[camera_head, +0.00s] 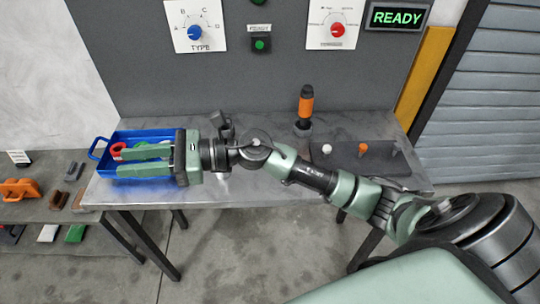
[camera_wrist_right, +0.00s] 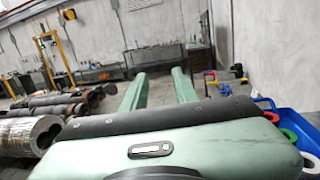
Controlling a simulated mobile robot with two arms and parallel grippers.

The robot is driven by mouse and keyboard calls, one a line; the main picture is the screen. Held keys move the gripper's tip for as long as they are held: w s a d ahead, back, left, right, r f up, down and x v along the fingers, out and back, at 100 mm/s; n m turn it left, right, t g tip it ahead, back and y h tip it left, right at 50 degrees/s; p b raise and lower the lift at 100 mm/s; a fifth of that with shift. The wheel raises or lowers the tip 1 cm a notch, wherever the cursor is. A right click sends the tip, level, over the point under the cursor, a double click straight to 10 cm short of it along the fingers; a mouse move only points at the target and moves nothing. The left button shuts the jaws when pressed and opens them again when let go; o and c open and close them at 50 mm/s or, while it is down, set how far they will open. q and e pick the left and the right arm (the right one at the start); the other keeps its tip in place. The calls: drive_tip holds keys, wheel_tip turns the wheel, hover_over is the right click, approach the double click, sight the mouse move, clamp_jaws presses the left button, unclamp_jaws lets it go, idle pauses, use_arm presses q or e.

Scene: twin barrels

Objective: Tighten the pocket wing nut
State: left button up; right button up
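No wing nut can be made out in either view. A dark fixture (camera_head: 223,124) stands on the grey table, partly hidden behind my right wrist. My right gripper (camera_head: 120,161) reaches left over the blue tray (camera_head: 125,136). Its two green fingers are spread apart with nothing seen between them. They also show apart in the right wrist view (camera_wrist_right: 159,88). A red ring (camera_head: 117,150) and a green ring lie in the tray, partly hidden by the fingers. My left gripper is not in view.
An orange-handled tool (camera_head: 306,103) stands upright in a dark holder. A dark board (camera_head: 345,158) bears a white knob and orange-brown pieces. A grey panel with a blue knob (camera_head: 194,33), a red knob (camera_head: 337,30) and a READY display (camera_head: 397,16) rises behind the table.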

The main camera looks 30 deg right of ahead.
drive_tip(key=d+f+n+g+h, duration=0.6)
drive_tip(key=d+f+n+h, duration=0.4)
drive_tip(key=d+f+n, duration=0.2)
drive_tip(key=d+h, duration=0.2)
drive_tip(key=d, duration=0.4)
drive_tip(key=d+n+h, duration=0.1)
drive_tip(key=d+h, duration=0.2)
drive_tip(key=d, duration=0.4)
drive_tip(key=d+n+g+h, duration=0.1)
drive_tip(key=d+h, duration=0.1)
drive_tip(key=d, duration=0.4)
drive_tip(key=shift+w+d+r+h, duration=0.2)
drive_tip(key=shift+w+r+h, duration=0.05)
drive_tip(key=shift+w+h, duration=0.1)
wheel_tip(320, 180, down, 7)
drive_tip(key=shift+r+p, duration=0.15)
drive_tip(key=shift+p, duration=0.85)
drive_tip(key=shift+f, duration=0.4)
clamp_jaws()
